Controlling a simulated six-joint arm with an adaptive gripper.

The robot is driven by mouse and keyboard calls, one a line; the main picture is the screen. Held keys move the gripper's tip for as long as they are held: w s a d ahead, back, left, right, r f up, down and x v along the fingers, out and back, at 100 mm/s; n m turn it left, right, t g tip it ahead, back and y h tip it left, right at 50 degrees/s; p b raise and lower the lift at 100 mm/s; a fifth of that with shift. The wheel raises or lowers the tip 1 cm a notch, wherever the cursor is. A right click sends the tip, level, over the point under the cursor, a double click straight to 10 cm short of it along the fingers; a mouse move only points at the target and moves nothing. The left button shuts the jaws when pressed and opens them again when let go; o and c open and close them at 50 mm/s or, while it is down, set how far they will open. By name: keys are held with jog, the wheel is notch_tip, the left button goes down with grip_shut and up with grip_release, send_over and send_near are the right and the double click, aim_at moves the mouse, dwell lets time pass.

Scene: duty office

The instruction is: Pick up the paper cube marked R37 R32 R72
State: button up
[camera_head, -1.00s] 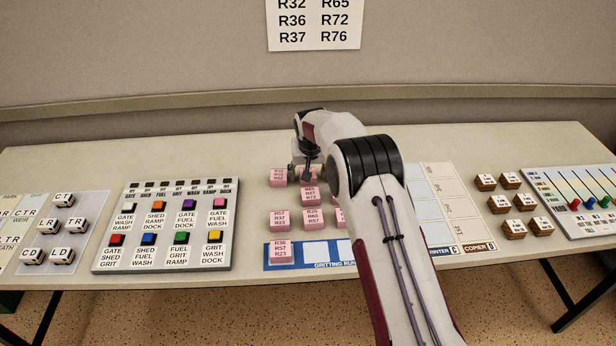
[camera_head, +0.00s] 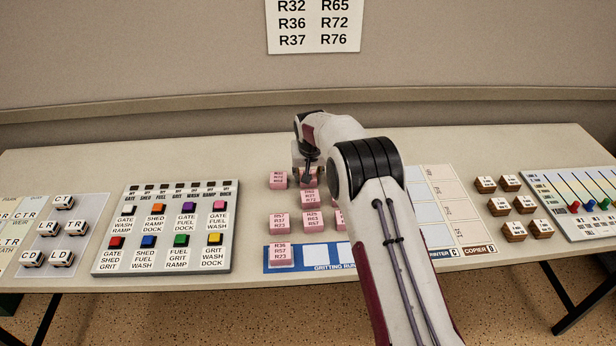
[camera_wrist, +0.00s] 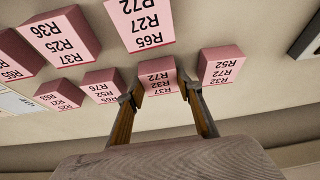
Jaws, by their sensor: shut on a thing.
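The pink paper cube marked R37 R32 R72 (camera_wrist: 160,76) sits between the two fingers of my gripper (camera_wrist: 161,95) in the wrist view, its marks upside down there. My gripper is shut on it, one finger on each side. In the head view my gripper (camera_head: 307,178) is at the back of the group of pink cubes, and the arm and gripper hide most of the held cube. I cannot tell whether the cube is clear of the table.
A pink cube marked R32 R72 R52 (camera_wrist: 221,66) stands close to the right in the wrist view, another (camera_wrist: 103,86) close to the left. Larger-looking cubes (camera_wrist: 140,22) are nearby. A blue-edged strip (camera_head: 340,264) lies in front; a button panel (camera_head: 165,265) stands left.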

notch_tip(320, 180, up, 10)
dwell(0.6)
dwell(0.5)
